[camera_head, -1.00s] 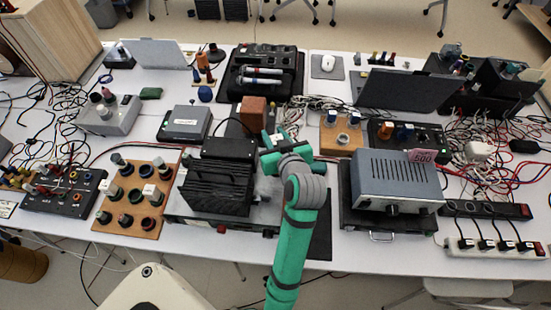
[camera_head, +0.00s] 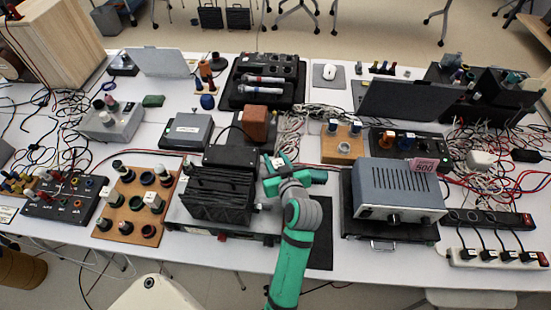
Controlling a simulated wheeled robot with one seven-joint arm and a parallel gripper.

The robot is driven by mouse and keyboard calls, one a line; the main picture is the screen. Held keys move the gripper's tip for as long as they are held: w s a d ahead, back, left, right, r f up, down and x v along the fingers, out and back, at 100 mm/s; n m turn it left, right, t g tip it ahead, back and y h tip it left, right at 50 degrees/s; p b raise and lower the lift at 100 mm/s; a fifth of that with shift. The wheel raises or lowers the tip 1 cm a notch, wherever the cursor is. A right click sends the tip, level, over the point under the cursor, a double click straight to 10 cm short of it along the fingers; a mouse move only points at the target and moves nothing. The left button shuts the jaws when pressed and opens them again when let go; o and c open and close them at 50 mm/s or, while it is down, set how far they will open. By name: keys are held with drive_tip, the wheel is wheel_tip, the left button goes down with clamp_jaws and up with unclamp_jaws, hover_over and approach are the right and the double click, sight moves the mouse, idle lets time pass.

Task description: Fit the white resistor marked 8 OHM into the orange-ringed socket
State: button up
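My teal gripper (camera_head: 277,168) is above the middle of the table, just right of a black finned box. A small white patch shows at its tip; I cannot tell whether it is a held part or part of the gripper, nor whether the fingers are open. A white block (camera_head: 152,199) sits on the wooden socket board (camera_head: 125,232) at the left; its marking is too small to read. An orange-ringed fitting (camera_head: 387,139) shows on the black panel (camera_head: 432,148) at the right, beside a blue one. No 8 OHM label is readable.
The black finned box (camera_head: 218,194) stands left of my arm. A grey-blue instrument (camera_head: 398,188) with a pink 500 tag stands to the right. A brown block (camera_head: 256,122) and bundled cables lie behind the gripper. A narrow dark mat (camera_head: 321,235) is clear right of my arm.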

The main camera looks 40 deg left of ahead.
drive_tip(key=shift+r, duration=0.1)
drive_tip(key=v, duration=1.2)
drive_tip(key=s+d+f+m+t+h, duration=0.1)
drive_tip(key=s+d+f+m+h, duration=0.1)
drive_tip(key=d, duration=0.3)
drive_tip(key=s+d+f+m+t+h, duration=0.2)
drive_tip(key=d+f+m, duration=0.1)
drive_tip(key=d+f, duration=0.1)
drive_tip(key=s+d+f+m+t+h, duration=0.1)
drive_tip(key=s+d+f+m+h, duration=0.1)
drive_tip(key=d, duration=0.4)
drive_tip(key=shift+s+d+f+m+t+h, duration=0.1)
drive_tip(key=shift+d+f+m+t+h, duration=0.15)
drive_tip(key=shift+f, duration=0.25)
drive_tip(key=shift+s+d+f+m+t+h, duration=0.15)
drive_tip(key=shift+f+m, duration=0.1)
drive_tip(key=shift+f, duration=0.25)
drive_tip(key=s+d+r+m+t+h, duration=0.1)
drive_tip(key=s+d, duration=0.1)
drive_tip(key=s, duration=0.3)
drive_tip(key=s+d+r+m+h, duration=0.1)
drive_tip(key=s+d, duration=0.1)
drive_tip(key=s, duration=0.3)
drive_tip(key=s+d+r+t+h, duration=0.1)
drive_tip(key=s+d+h, duration=0.1)
drive_tip(key=s, duration=0.3)
drive_tip(key=shift+s+d+r+m+t, duration=0.3)
drive_tip(key=shift+s+d+m, duration=0.1)
drive_tip(key=shift+d, duration=0.15)
drive_tip(key=shift+a, duration=0.1)
